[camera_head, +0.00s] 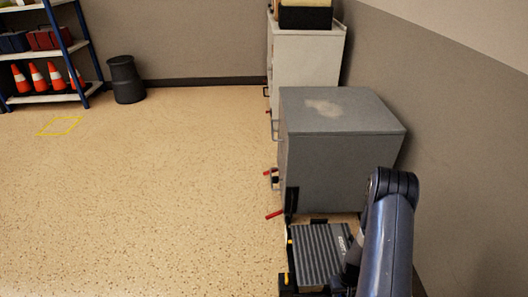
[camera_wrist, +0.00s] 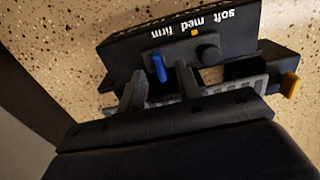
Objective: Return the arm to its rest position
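My arm (camera_head: 388,235) rises at the lower right of the head view, with its elbow high and its far end low. In the wrist view my gripper (camera_wrist: 160,80) has its two dark fingers apart, with nothing visibly clamped. A dark panel (camera_wrist: 125,48) marked "soft med firm" lies just past the fingertips. It has a round black knob (camera_wrist: 206,54) and a blue lever (camera_wrist: 160,68), which shows in the gap between the fingers. I cannot tell whether the fingers touch the panel. The gripper's fingers cannot be made out in the head view.
A ridged grey unit (camera_head: 318,257) is low beside my arm. A grey cabinet (camera_head: 342,160) stands beyond it, with a lighter cabinet (camera_head: 305,68) behind. A wall runs along the right. Open floor lies left; a bin (camera_head: 126,80) and shelf (camera_head: 50,98) stand far off.

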